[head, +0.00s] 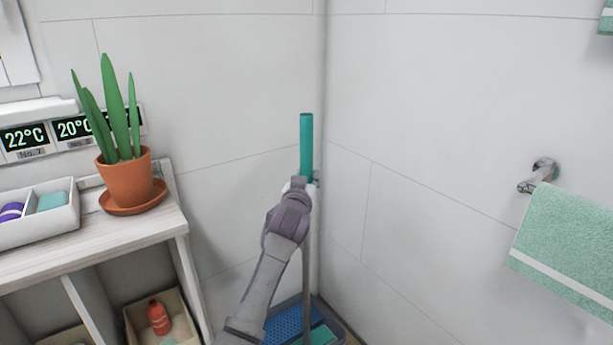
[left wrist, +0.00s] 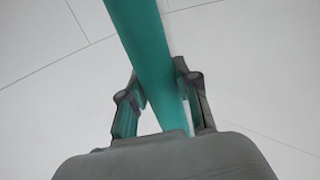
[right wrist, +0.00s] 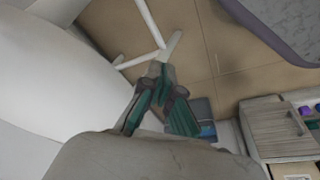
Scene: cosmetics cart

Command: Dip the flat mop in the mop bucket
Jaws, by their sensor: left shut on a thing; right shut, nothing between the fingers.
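The flat mop's teal handle (head: 306,145) stands upright near the wall corner in the head view. My left gripper (head: 300,186) is shut around it, below its top end. In the left wrist view the teal handle (left wrist: 145,50) runs between the fingers (left wrist: 160,100). The grey pole goes down towards the mop bucket (head: 284,322), blue and perforated, at the bottom edge. A teal patch shows by the pole's foot; I cannot tell whether it is the mop head or whether it touches the bucket. My right gripper (right wrist: 160,95) is shut and empty in the right wrist view.
A shelf unit (head: 95,245) stands at the left with a potted plant (head: 128,182), a white tray (head: 65,222) and a red bottle (head: 158,318). A green towel (head: 565,245) hangs from a wall holder at the right. Walls close in behind the mop.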

